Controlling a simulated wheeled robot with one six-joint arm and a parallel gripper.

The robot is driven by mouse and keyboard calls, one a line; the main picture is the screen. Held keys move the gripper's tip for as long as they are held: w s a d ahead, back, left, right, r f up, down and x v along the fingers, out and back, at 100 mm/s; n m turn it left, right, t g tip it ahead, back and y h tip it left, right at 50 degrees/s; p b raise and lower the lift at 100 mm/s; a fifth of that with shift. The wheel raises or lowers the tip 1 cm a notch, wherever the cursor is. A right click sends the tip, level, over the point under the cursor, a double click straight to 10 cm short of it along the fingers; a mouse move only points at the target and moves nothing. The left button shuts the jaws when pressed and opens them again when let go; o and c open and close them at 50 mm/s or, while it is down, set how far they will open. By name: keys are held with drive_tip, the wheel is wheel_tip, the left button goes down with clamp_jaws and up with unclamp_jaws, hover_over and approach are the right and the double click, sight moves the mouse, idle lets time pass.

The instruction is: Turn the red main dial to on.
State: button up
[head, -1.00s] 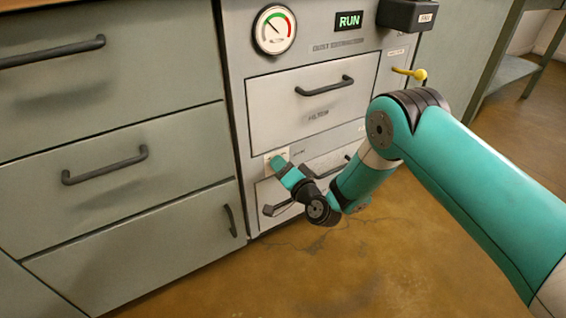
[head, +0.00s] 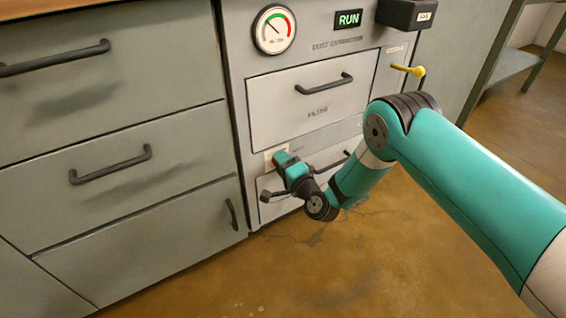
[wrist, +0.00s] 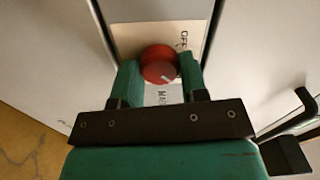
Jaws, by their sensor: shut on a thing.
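The red main dial (wrist: 157,63) sits between the two green fingers of my gripper in the wrist view, with a finger against each side. A short white mark shows near its lower right edge. It is set on a pale label plate (wrist: 140,35) with the word OFF printed sideways at the upper right; no ON word is readable. My gripper (wrist: 158,67) is shut on the dial. In the head view my gripper (head: 282,158) is at the lower left of the grey cabinet front and hides most of the dial.
A lit RUN sign (head: 348,20) and a round gauge (head: 275,30) are above. A filter drawer (head: 313,105) is over the dial, and a lower drawer handle (wrist: 290,115) is close beside my gripper. A yellow-tipped lever (head: 408,70) stands at the right.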

drive_tip(key=shift+w+d, duration=0.1)
drive_tip(key=shift+d, duration=0.05)
drive_tip(key=o, duration=0.9)
drive_tip(key=shift+o, duration=0.2)
drive_tip(key=p+v, duration=1.7)
drive_tip(key=p, duration=0.9)
drive_tip(key=shift+d, duration=0.1)
